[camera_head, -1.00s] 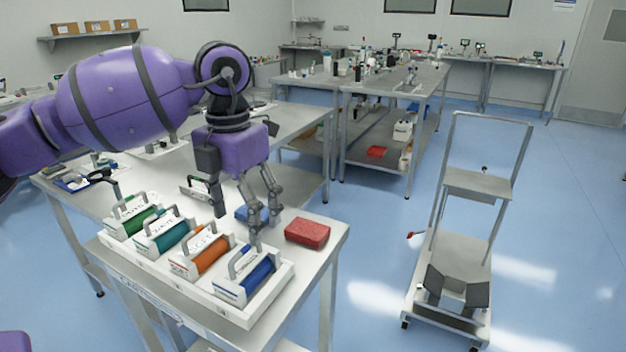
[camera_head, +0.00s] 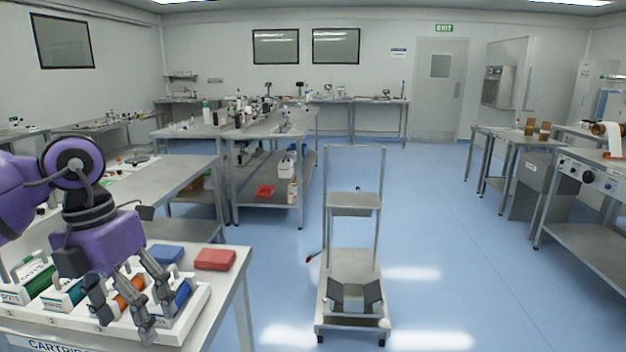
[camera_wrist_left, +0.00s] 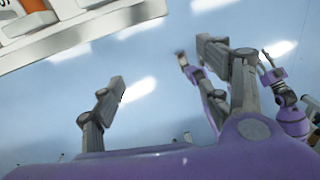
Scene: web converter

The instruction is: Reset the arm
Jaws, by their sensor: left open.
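My left gripper (camera_head: 130,312) is open and empty in the head view, its fingers seen in front of the white cartridge tray (camera_head: 190,322). In the left wrist view its fingers (camera_wrist_left: 162,82) are spread with only floor between them. The tray's edge (camera_wrist_left: 90,32) is at the upper left there, apart from the fingers. The tray holds green (camera_head: 38,280), teal (camera_head: 76,290), orange (camera_head: 130,292) and blue (camera_head: 182,294) cartridges, partly hidden by the gripper. At the right of the wrist view are purple and grey parts of mine (camera_wrist_left: 290,115); their jaw state is unclear.
A blue block (camera_head: 165,254) and a red block (camera_head: 214,259) lie on the table behind the tray. A grey trolley (camera_head: 352,262) stands to the right. Open blue floor (camera_head: 445,240) lies beyond it, with benches (camera_head: 510,145) at the far right.

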